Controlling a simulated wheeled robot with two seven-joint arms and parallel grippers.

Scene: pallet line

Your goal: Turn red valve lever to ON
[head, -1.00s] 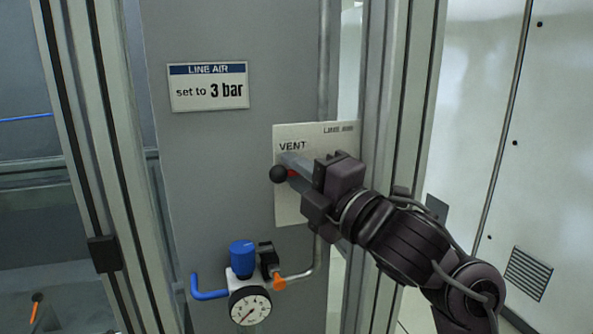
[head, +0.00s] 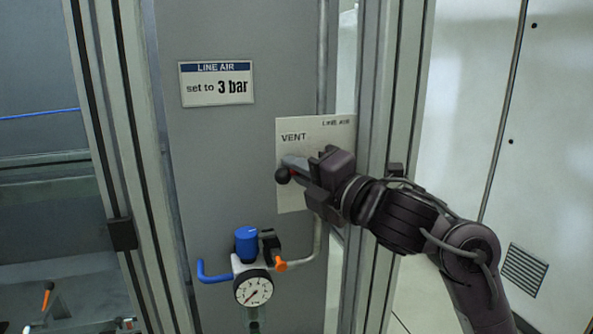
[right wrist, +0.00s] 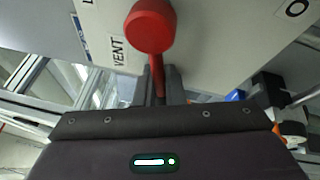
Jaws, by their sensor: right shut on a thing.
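The red valve lever sits on a pale plate (head: 297,204) marked VENT and LINE AIR. My right gripper (head: 294,164) is shut on the lever. In the right wrist view the round red lever hub (right wrist: 150,27) shows, and the red shaft runs down between the gripper fingers (right wrist: 160,88). The VENT label is also readable there, with part of an "O" at the right. My left gripper is not in view.
A LINE AIR sign (head: 216,84) reads "set to 3 bar". Below the plate are a pressure gauge (head: 253,288), a blue regulator knob (head: 246,243), an orange-tipped valve and a pipe. Frame posts (head: 390,120) stand right of the plate, close to my arm.

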